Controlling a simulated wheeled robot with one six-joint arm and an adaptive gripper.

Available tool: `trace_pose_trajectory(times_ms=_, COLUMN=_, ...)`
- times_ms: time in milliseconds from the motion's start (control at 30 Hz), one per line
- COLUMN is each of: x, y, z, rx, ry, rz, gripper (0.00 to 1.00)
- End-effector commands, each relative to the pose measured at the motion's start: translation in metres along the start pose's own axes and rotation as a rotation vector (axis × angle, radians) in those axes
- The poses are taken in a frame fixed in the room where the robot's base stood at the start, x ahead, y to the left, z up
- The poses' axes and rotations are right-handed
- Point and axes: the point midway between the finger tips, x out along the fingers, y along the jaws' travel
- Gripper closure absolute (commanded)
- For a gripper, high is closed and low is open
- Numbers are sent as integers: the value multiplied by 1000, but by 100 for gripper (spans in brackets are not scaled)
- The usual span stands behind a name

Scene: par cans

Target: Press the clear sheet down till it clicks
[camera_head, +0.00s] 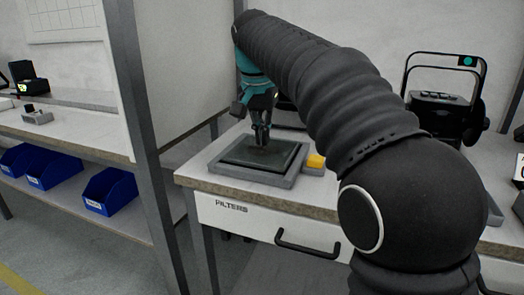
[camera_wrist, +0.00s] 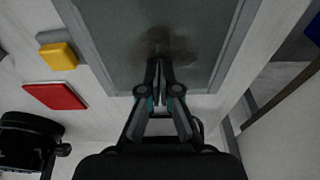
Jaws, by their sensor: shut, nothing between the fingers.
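The clear sheet (camera_head: 262,152) lies in a grey frame (camera_head: 285,182) on the bench top. It looks dark and see-through, and it also shows in the wrist view (camera_wrist: 122,62). My gripper (camera_head: 261,143) points down over the sheet with its fingers shut and nothing between them. In the wrist view the fingertips (camera_wrist: 157,64) are over the sheet, near a dark brownish smudge or shadow. I cannot tell whether the tips touch the sheet. I cannot tell whether the sheet is fully seated in the frame.
A yellow block on a grey base (camera_head: 315,161) stands right of the frame. A red pad (camera_wrist: 55,95) lies near it. A black par can (camera_head: 445,105) stands at the back right. A drawer marked FILTERS (camera_head: 250,220) is below. A grey post (camera_head: 145,130) rises at left.

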Motion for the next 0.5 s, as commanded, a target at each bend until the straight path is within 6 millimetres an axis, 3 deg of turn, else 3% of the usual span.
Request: trace_pose_trajectory(times_ms=500, x=7, y=0, z=1, rx=0, ry=0, rz=0, gripper=100)
